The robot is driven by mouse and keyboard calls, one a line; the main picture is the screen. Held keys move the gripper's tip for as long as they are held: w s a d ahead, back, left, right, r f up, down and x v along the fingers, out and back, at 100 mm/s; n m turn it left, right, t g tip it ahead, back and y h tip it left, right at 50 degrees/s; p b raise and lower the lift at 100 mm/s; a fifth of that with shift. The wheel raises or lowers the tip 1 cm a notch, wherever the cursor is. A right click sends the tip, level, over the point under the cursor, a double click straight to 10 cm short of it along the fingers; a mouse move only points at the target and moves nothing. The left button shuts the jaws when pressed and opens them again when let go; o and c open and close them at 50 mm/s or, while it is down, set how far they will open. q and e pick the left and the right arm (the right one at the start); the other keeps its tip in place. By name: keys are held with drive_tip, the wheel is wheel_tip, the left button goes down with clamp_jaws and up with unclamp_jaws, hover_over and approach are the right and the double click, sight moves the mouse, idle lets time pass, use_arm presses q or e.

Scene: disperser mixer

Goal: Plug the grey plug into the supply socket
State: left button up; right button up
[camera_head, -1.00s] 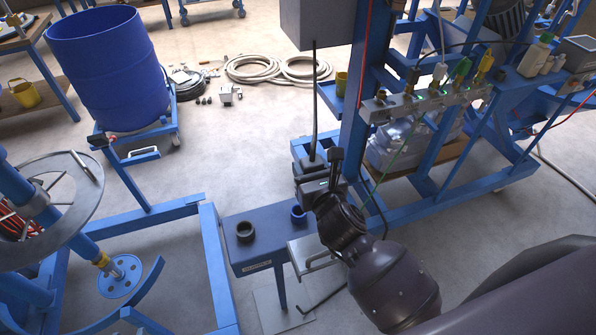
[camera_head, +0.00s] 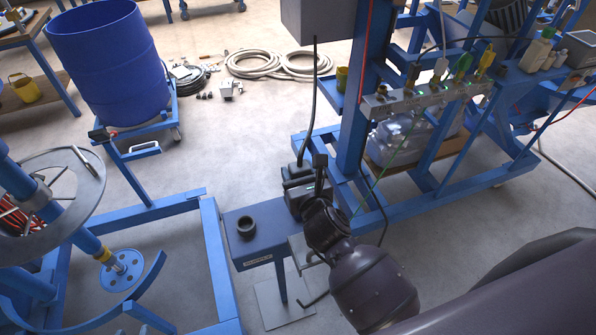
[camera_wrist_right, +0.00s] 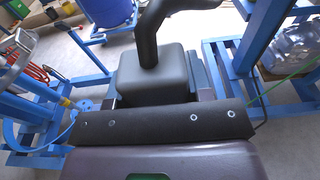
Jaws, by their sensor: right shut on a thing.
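The grey plug (camera_head: 297,172) is a dark block with a thick black cable rising from its top. My right gripper (camera_head: 303,197) is shut on it, over the right part of a small blue stand (camera_head: 263,222). In the right wrist view the plug (camera_wrist_right: 153,75) sits upright just beyond the black finger bar of my gripper (camera_wrist_right: 160,122). The supply socket is not clearly visible; the plug and gripper cover the stand's right end. I cannot tell whether the plug touches the stand. My left gripper is not in view.
A black ring (camera_head: 246,226) stands on the left of the stand's top. The cable (camera_head: 313,100) runs up to a grey box (camera_head: 318,22). A blue frame (camera_head: 357,110) with a valve manifold stands to the right. A blue floor frame (camera_head: 215,260) lies left.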

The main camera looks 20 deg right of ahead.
drive_tip(key=shift+f+b, duration=1)
drive_tip(key=shift+f, duration=0.5)
drive_tip(key=shift+f+b, duration=0.65)
drive_tip(key=shift+f, duration=0.3)
use_arm(q)
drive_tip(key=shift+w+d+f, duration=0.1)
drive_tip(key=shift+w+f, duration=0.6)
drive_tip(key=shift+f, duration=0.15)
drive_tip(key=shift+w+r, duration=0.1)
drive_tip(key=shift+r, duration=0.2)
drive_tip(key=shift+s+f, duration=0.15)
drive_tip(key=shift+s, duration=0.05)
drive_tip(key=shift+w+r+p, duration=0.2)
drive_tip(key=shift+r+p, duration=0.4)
drive_tip(key=shift+p, duration=0.05)
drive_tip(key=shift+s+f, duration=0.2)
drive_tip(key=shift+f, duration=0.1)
use_arm(e)
drive_tip(key=shift+f, duration=0.3)
